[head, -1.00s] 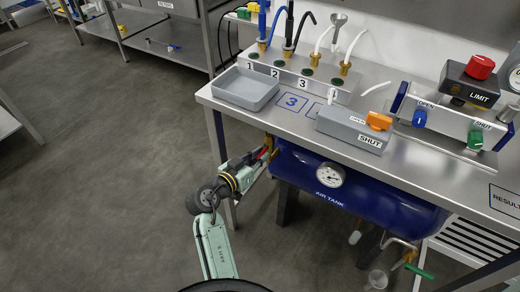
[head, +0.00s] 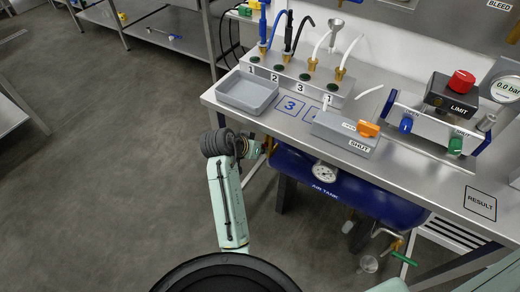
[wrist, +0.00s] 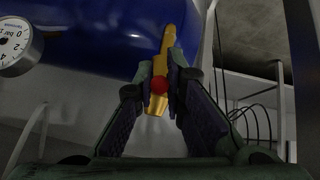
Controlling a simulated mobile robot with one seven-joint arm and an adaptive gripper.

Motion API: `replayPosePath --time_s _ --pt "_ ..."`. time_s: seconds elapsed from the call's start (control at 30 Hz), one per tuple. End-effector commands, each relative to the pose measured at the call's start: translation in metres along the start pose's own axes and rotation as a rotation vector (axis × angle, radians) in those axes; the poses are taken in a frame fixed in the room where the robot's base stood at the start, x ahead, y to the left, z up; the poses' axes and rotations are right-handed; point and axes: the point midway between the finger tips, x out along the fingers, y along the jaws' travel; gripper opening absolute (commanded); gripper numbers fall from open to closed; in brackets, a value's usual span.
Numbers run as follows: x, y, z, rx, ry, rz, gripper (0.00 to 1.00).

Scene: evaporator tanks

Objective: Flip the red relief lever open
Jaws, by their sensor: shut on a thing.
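The blue air tank (head: 345,195) hangs under the steel table; its lower side fills the top left of the wrist view (wrist: 90,22). A brass fitting (wrist: 167,42) stands out from the tank, with a small red part (wrist: 158,85), seemingly the relief lever seen end-on. My gripper (wrist: 161,72) is shut around the fitting and red part, one finger on each side. Which of the two it grips I cannot tell, nor the lever's angle.
A round gauge (head: 325,172) sits on the tank's front. The table (head: 285,125) overhangs the tank and carries a grey tray (head: 247,92) and a grey box with an orange lever (head: 368,129). Table legs and dark cables are close to my gripper.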

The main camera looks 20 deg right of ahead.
Motion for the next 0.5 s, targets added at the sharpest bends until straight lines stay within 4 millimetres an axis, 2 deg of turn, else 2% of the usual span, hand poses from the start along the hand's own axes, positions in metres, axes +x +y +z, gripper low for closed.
replayPosePath --time_s 0.47,0.5 --pt "0.0002 0.0006 -0.0014 0.001 -0.01 -0.001 0.0" --pt "0.0002 0.0006 -0.0014 0.001 -0.01 -0.001 0.14"
